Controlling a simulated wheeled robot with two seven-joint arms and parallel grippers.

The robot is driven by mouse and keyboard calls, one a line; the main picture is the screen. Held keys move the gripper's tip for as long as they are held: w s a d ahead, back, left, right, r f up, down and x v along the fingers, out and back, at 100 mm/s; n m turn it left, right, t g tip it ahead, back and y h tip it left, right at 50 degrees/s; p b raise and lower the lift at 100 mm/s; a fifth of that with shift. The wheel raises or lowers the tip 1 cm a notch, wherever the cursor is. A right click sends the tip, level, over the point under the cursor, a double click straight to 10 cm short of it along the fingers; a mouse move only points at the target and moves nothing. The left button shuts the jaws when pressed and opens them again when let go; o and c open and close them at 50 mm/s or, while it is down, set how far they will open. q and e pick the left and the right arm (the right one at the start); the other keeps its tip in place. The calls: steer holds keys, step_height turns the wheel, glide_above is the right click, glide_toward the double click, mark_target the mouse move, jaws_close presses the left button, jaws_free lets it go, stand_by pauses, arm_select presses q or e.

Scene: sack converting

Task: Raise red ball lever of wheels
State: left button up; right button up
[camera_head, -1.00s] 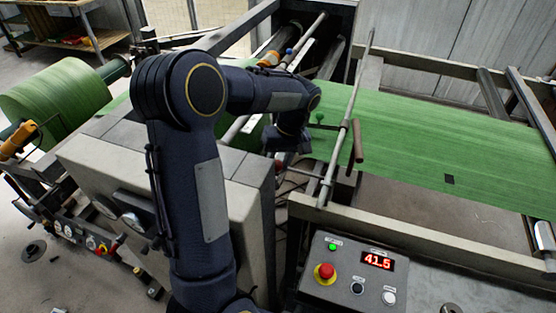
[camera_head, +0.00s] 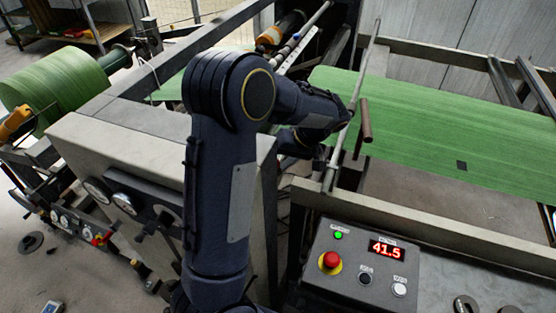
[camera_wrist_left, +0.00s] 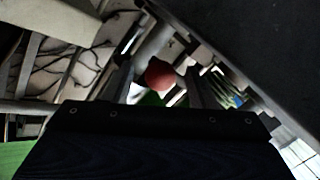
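The red ball (camera_wrist_left: 159,74) of the lever shows in the left wrist view, near the middle of the picture. My left gripper (camera_wrist_left: 160,92) is open, with one dark finger on each side of the ball and a gap to both. In that view the ball lies between the fingers, but how deep it sits between them I cannot tell. In the head view the ball and lever are hidden behind my left arm, which reaches over the machine beside the green web (camera_head: 430,125). My right gripper is in neither view.
A control box (camera_head: 365,265) with a red button and a 41.5 display stands at the lower right. A long grey bar (camera_head: 353,95) with a brown handle (camera_head: 365,125) rises near my forearm. A grey machine housing (camera_head: 150,150) lies left of my arm.

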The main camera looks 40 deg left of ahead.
arm_select(q)
steer(key=v, duration=0.8)
steer(key=shift+a, duration=0.1)
stand_by(0.5)
